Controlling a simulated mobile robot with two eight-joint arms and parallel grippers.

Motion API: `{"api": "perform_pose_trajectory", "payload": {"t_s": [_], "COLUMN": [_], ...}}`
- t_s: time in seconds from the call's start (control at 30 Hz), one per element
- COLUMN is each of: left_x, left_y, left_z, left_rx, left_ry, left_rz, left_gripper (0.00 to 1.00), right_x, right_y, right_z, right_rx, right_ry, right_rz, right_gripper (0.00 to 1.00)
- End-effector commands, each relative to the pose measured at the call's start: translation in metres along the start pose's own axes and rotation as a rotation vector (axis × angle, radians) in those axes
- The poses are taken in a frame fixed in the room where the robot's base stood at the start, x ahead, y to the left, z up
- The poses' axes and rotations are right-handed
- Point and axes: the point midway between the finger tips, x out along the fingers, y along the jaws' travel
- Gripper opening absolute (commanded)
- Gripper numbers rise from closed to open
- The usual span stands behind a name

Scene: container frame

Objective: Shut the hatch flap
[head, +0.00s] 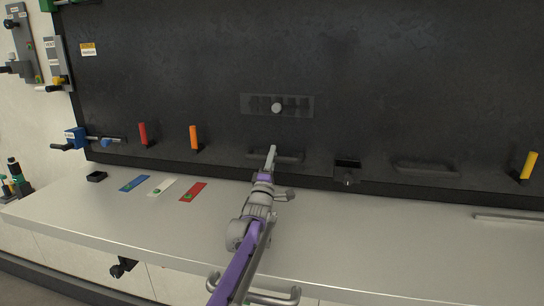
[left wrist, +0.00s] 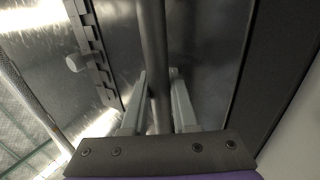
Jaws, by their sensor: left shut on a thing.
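The large dark upright panel (head: 380,75) stands behind the bench; I take it for the hatch flap, but its outer edges are partly out of view. A dark horizontal handle bar (head: 294,158) sits low on it. My left gripper (head: 271,158) reaches over the bench to this bar. In the left wrist view the bar (left wrist: 154,45) runs between the two fingers of my left gripper (left wrist: 160,90), which is shut on it. The dark panel behind the bar also shows there (left wrist: 207,40). How far the flap stands open cannot be told. My right gripper is not in view.
A slider strip (head: 255,104) with a white knob (head: 277,108) is above the bar. Red (head: 143,134), orange (head: 194,138) and yellow (head: 528,166) handles stick out along the panel. Coloured cards, one of them red (head: 193,192), lie on the grey bench (head: 390,245). Its right part is mostly clear.

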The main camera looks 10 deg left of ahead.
Motion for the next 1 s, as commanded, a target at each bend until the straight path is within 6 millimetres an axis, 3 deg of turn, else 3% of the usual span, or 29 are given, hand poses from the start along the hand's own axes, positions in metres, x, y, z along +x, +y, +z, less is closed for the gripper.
{"api": "perform_pose_trajectory", "payload": {"t_s": [0.13,0.17,0.33,0.7,1.0], "left_x": [-0.002,-0.002,-0.002,-0.005,-0.045], "left_y": [-0.005,-0.005,-0.006,-0.005,0.011], "left_z": [0.001,0.001,0.001,0.001,0.001], "left_rx": [0.0,0.0,0.0,0.0,0.0], "left_ry": [-0.001,-0.001,-0.001,-0.001,-0.001], "left_rz": [-0.009,-0.01,-0.01,-0.01,-0.007], "left_gripper": [0.0,0.29,0.57,0.57,0.57], "right_x": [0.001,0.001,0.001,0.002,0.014], "right_y": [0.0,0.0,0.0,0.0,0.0], "right_z": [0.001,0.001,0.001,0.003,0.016], "right_rx": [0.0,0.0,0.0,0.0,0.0], "right_ry": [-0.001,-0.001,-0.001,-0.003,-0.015], "right_rz": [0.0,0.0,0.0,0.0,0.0], "right_gripper": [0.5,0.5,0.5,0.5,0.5]}}
